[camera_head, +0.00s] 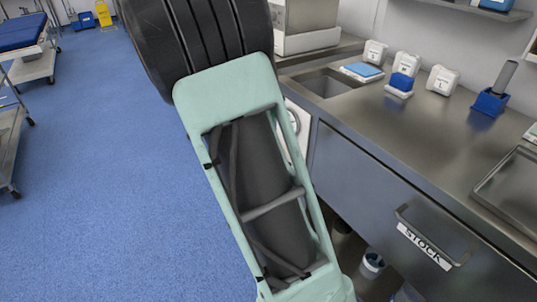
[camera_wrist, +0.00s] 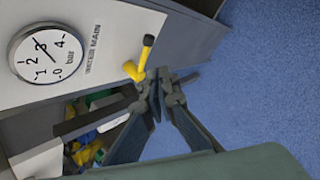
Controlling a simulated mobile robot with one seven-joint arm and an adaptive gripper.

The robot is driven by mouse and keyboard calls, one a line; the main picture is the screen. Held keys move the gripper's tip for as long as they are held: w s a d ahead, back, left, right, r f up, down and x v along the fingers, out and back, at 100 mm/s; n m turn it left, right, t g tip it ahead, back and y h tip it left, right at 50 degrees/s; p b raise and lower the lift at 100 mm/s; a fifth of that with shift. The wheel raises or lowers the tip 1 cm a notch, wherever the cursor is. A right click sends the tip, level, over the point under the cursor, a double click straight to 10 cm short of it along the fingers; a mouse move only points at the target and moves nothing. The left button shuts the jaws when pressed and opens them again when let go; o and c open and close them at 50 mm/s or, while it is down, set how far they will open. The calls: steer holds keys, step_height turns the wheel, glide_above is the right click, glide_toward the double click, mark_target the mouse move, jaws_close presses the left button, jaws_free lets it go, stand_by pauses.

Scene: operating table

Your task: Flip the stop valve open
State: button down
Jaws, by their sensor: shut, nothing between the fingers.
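The stop valve (camera_wrist: 140,64) is yellow with a black-tipped lever, at the top middle of the wrist view. Its lever points up and slightly right in that picture, beside a white panel marked "WATER MAIN" (camera_wrist: 95,48). My gripper (camera_wrist: 158,88) is shut and empty. Its fingertips are just below and right of the valve's yellow base, very close in the picture; I cannot tell whether they touch. In the head view my arm covers the valve and gripper.
A round pressure gauge (camera_wrist: 42,54) sits left of the valve. Colourful items (camera_wrist: 90,135) lie in an opening below the panel. In the head view, a steel counter (camera_head: 430,125) with bottles and a "STOCK" drawer (camera_head: 425,245) stands right; blue floor (camera_head: 100,150) is open left.

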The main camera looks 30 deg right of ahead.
steer(key=s+a+r, duration=0.1)
steer(key=s, duration=0.1)
steer(key=s+a+r+p, duration=0.1)
steer(key=s+a+r, duration=0.1)
steer(key=shift+a, duration=0.1)
steer(key=shift+r, duration=0.1)
stand_by(0.4)
